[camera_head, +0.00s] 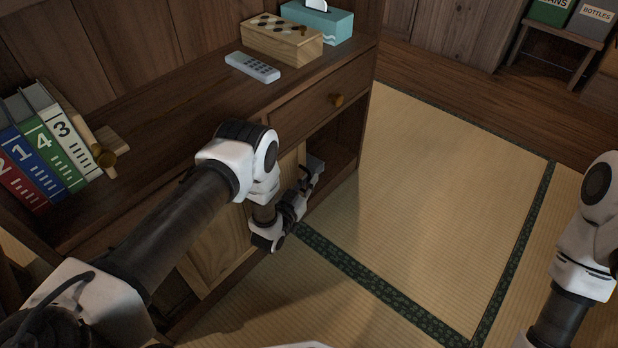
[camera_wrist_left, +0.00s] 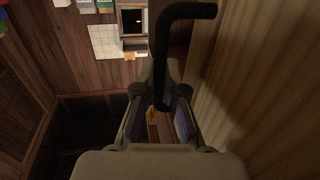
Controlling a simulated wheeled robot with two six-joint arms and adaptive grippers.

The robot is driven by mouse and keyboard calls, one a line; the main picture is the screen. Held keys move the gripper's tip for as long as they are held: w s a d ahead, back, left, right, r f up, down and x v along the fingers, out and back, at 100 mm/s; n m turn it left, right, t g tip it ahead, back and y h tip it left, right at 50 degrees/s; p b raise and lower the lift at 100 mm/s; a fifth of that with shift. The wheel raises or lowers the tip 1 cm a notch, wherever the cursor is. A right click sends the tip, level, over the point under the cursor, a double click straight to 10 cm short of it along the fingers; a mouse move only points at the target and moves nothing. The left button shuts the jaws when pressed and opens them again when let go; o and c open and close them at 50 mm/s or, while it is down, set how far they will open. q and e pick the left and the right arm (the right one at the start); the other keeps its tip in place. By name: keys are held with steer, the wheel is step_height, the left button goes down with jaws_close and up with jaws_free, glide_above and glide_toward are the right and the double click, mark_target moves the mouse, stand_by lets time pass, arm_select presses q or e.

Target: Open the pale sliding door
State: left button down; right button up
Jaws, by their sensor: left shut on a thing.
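The pale sliding door (camera_head: 216,254) is a light wood panel in the low front of the dark cabinet (camera_head: 190,112). My left arm covers part of it. My left gripper (camera_head: 312,172) is at the door's right edge, beside the right opening. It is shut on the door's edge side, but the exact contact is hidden. In the left wrist view its fingers (camera_wrist_left: 157,125) stand around a small brownish part. My right arm shows at the right edge; its gripper is out of view.
A remote (camera_head: 252,67), a wooden box (camera_head: 282,38) and a teal tissue box (camera_head: 318,20) stand on top. Several binders (camera_head: 50,140) stand at left. The tatami (camera_head: 450,170) is clear.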

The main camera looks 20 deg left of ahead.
arm_select(q)
steer(key=shift+s+a, duration=0.1)
steer(key=shift+s, duration=0.3)
arm_select(e)
steer(key=shift+s+a, duration=0.1)
steer(key=shift+s, duration=0.25)
arm_select(q)
steer(key=c, duration=1.5)
jaws_free()
steer(key=shift+f, duration=0.1)
steer(key=s, duration=0.5)
steer(key=s+a, duration=0.1)
steer(key=s, duration=0.1)
steer(key=shift+s+a, duration=0.1)
steer(key=shift+s, duration=0.05)
